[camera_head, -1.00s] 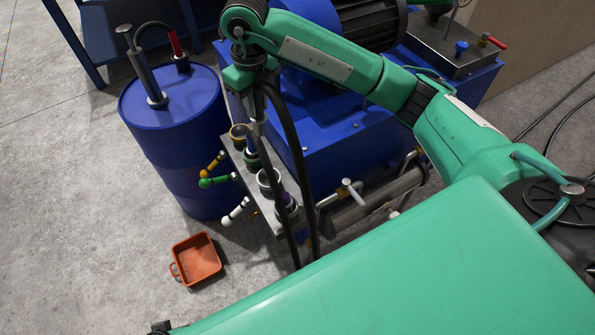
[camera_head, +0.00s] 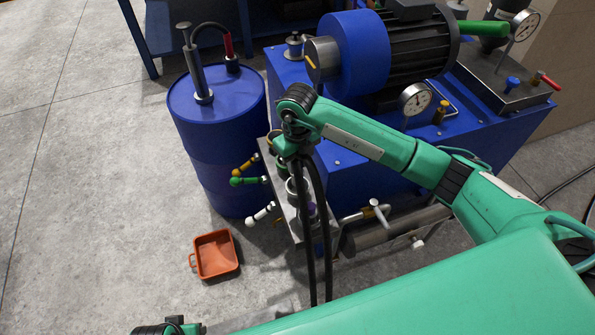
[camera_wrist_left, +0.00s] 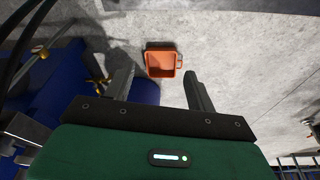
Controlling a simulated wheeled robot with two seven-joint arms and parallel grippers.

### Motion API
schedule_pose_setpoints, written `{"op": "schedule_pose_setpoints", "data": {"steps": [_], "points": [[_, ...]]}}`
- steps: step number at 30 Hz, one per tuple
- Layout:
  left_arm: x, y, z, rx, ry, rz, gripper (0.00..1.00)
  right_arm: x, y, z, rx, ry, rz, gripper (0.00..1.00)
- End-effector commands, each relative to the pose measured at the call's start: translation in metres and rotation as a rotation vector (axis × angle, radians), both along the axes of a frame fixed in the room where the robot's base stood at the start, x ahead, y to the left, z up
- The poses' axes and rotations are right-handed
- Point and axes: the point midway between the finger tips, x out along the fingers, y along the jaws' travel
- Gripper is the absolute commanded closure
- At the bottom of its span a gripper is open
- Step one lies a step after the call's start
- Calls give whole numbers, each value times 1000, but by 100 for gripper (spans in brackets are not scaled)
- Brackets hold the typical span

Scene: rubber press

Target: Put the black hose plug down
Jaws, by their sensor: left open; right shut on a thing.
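My right gripper (camera_head: 288,150) is over the metal valve block (camera_head: 292,218) at the left end of the blue machine. It is shut on the black hose plug, which the wrist and fingers mostly hide. Two black hoses (camera_head: 325,225) hang down from there in front of the block. I cannot tell whether the plug touches the block or its round sockets. In the left wrist view my left gripper (camera_wrist_left: 158,84) is open and empty, its fingers apart above the floor.
An orange tray (camera_head: 202,271) lies on the floor left of the block. A blue drum (camera_head: 215,185) with a hand pump stands behind it. Yellow, green and white valve handles (camera_head: 248,181) stick out left of the block. A pressure gauge (camera_head: 415,99) stands on the machine. Floor at left is clear.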

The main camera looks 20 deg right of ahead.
Motion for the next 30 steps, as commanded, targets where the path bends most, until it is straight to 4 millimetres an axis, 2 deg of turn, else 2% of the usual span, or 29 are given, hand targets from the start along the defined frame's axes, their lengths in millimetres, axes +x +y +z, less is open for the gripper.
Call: {"op": "schedule_pose_setpoints", "data": {"steps": [10, 21, 27, 28, 30], "points": [[-1, 0, 2, 0, -2, 0, 44, 0, 0, -42, -1, 2, -1, 100], [0, 0, 3, 0, -4, 0, 44, 0, 0, -45, 0, 0, 0, 100], [2, 0, 13, -3, -18, -1, 44, 0, 0, -49, 0, 0, 0, 100], [1, 0, 15, -3, -19, -1, 44, 0, 0, -49, 0, 1, 0, 75], [2, 0, 17, -4, -22, -1, 44, 0, 0, -49, 0, 1, 0, 61]]}}
